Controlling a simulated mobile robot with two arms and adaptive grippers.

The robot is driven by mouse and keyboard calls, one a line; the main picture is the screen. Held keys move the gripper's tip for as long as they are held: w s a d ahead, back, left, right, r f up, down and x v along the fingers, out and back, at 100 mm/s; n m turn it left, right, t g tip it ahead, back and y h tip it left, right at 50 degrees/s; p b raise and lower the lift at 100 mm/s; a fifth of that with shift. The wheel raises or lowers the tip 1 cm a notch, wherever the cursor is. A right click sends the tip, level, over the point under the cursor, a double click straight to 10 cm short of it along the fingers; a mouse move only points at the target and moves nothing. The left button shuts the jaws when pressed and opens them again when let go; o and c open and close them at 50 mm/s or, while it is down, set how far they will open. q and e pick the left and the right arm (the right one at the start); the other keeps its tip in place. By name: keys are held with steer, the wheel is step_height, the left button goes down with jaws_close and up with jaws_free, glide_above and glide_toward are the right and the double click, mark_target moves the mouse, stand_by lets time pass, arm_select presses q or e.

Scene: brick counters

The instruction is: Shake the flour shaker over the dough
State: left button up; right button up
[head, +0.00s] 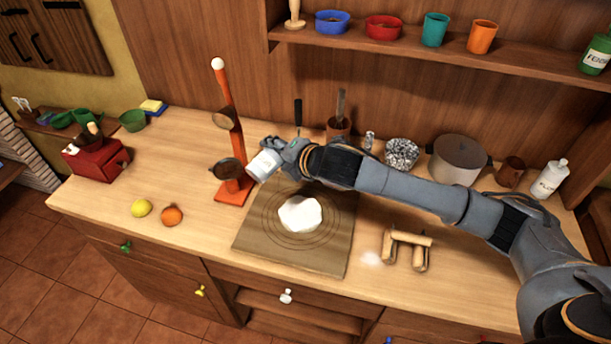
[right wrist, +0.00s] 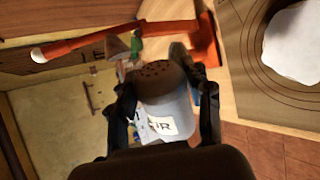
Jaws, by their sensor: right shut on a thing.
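The flour shaker (head: 264,165) is a light grey can with a white label. My right gripper (head: 276,152) is shut on it and holds it tilted, up and to the left of the dough in the head view. In the right wrist view the shaker (right wrist: 165,105) sits between the two fingers of my right gripper (right wrist: 163,95), and its dark perforated top shows. The white dough (head: 300,214) lies on a square board (head: 262,250) marked with rings. The dough (right wrist: 293,42) also shows at the right wrist view's upper right. My left gripper is not in view.
An orange stand (head: 232,190) with dark cups is close to the left of the shaker. A lemon (head: 141,208) and an orange (head: 172,215) lie farther left. A wooden rolling pin rest (head: 408,240) is right of the board. A pot (head: 458,160) stands behind my right arm.

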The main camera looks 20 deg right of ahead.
arm_select(q)
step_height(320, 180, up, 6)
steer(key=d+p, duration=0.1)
steer(key=p, duration=0.4)
arm_select(e)
steer(key=s+d+f+n+g+y, duration=0.1)
steer(key=s+d+f+n+y, duration=0.1)
steer(key=f+n, duration=0.25)
steer(key=s+d+f+n+g+y, duration=0.1)
steer(key=s+d+f+n+y, duration=0.15)
steer(key=f, duration=0.35)
arm_select(q)
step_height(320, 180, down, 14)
steer(key=b, duration=1.4)
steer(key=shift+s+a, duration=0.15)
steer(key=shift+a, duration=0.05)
arm_select(e)
steer(key=r+n+t, duration=0.1)
steer(key=n, duration=0.1)
steer(key=r+n+t, duration=0.1)
steer(key=n+t, duration=0.1)
steer(key=w+r+n+t, duration=0.1)
steer(key=n, duration=0.1)
steer(key=shift+w+r+t+h, duration=0.1)
steer(key=shift+r+t+h, duration=0.2)
steer(key=shift+r, duration=0.1)
